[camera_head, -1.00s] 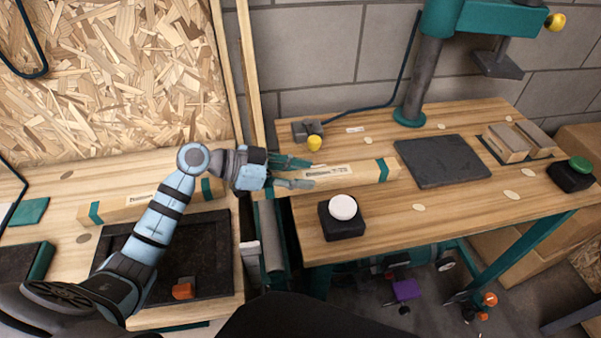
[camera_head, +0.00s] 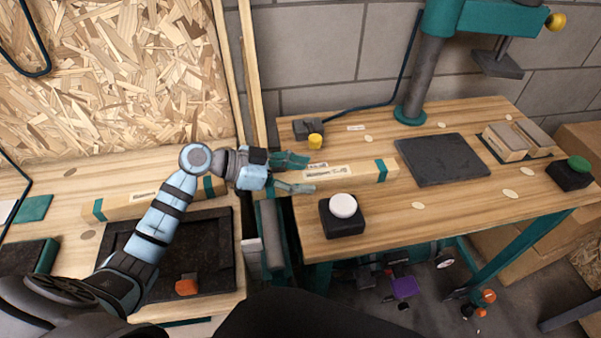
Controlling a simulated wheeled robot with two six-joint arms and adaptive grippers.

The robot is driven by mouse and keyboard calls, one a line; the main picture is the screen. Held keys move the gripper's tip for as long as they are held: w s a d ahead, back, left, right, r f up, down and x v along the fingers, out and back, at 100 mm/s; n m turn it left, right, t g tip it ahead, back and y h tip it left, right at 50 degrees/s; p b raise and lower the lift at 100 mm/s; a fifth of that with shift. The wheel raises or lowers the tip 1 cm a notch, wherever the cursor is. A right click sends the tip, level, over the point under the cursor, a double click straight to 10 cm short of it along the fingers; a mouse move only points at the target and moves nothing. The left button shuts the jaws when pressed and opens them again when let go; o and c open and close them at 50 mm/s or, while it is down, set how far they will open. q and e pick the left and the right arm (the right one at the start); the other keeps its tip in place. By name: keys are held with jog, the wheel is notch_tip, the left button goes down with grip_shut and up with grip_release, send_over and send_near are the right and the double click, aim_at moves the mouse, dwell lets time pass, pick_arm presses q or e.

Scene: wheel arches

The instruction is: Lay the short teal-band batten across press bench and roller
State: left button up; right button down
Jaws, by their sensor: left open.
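A pale wooden batten (camera_head: 345,174) with a teal band near its right end lies on the press bench (camera_head: 400,237). Its left end reaches toward the bench's left edge, where my gripper hides it. My left gripper (camera_head: 301,174) is open, one finger on the far side and one on the near side of that left end. The roller (camera_head: 269,235) stands in the gap between the two benches, below the gripper. Whether the batten touches the roller is hidden. A second teal-banded batten (camera_head: 150,202) lies on the left bench, partly behind my left arm. My right gripper is not in view.
A black box with a white button (camera_head: 343,206) stands in front of the batten. A grey clamp with a yellow knob (camera_head: 315,141) is behind it. A dark plate (camera_head: 442,160) lies to the right under the press (camera_head: 412,85). A dark tray (camera_head: 215,260) sits on the left bench.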

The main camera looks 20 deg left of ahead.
pick_arm(q)
jog(key=v, duration=1.1)
jog(key=shift+s+a, duration=0.15)
jog(key=shift+a, duration=0.05)
jog(key=shift+s+a+r, duration=0.1)
jog(key=shift+a+r, duration=0.1)
